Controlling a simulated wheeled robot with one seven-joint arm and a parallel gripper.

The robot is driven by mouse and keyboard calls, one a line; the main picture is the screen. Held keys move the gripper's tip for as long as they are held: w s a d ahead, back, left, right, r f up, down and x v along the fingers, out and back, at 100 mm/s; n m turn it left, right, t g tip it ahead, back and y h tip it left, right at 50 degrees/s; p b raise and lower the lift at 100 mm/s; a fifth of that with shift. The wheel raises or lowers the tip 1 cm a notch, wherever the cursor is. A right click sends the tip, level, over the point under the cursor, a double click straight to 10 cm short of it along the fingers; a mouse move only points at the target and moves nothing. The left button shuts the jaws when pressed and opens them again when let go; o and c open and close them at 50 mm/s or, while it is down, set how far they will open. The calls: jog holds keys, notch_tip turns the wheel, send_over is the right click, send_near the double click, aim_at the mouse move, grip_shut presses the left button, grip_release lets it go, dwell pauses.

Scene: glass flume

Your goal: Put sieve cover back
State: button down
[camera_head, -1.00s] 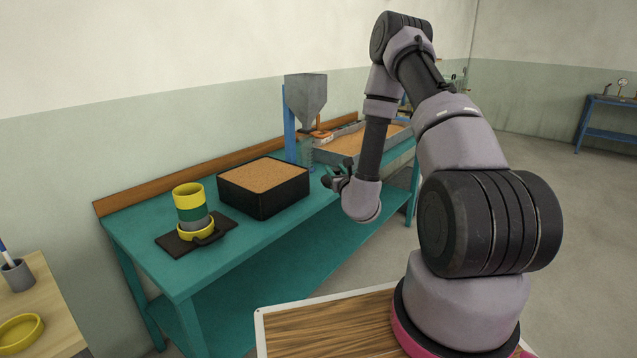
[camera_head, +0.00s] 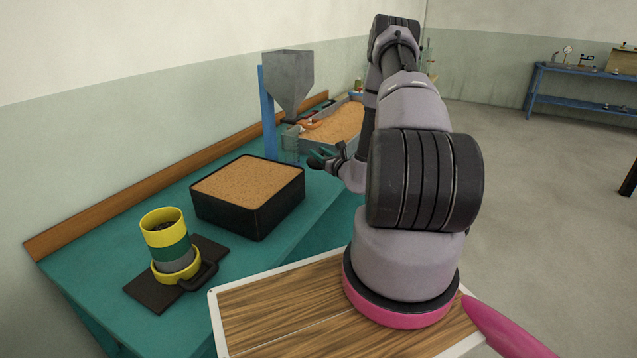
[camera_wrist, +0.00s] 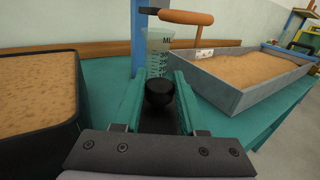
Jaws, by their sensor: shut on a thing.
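A sieve stack (camera_head: 168,250) of yellow, green and grey rings stands upright on a dark plate (camera_head: 205,253) on the teal bench. Its yellow top ring is open, with a dark inside. My gripper (camera_head: 322,158) is over the bench, beyond the black sand box and far from the stack. In the wrist view its teal fingers (camera_wrist: 159,95) are shut on a small round black knob (camera_wrist: 159,92). What lies below the knob is hidden, so I cannot tell whether it belongs to the sieve cover.
A black sand box (camera_head: 250,215) stands between the stack and my gripper. A grey hopper (camera_head: 290,80) on a blue post (camera_head: 268,120) is behind the gripper, with a clear marked beaker (camera_wrist: 158,50) below it. A grey sand tray (camera_wrist: 245,95) is at right.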

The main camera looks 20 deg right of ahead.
notch_tip(320, 180, down, 9)
jog(key=shift+r, duration=0.2)
dwell(0.3)
jog(key=shift+s+f, duration=0.1)
jog(key=shift+f, duration=0.1)
jog(key=shift+c, duration=2.4)
grip_release()
jog(key=shift+r, duration=0.1)
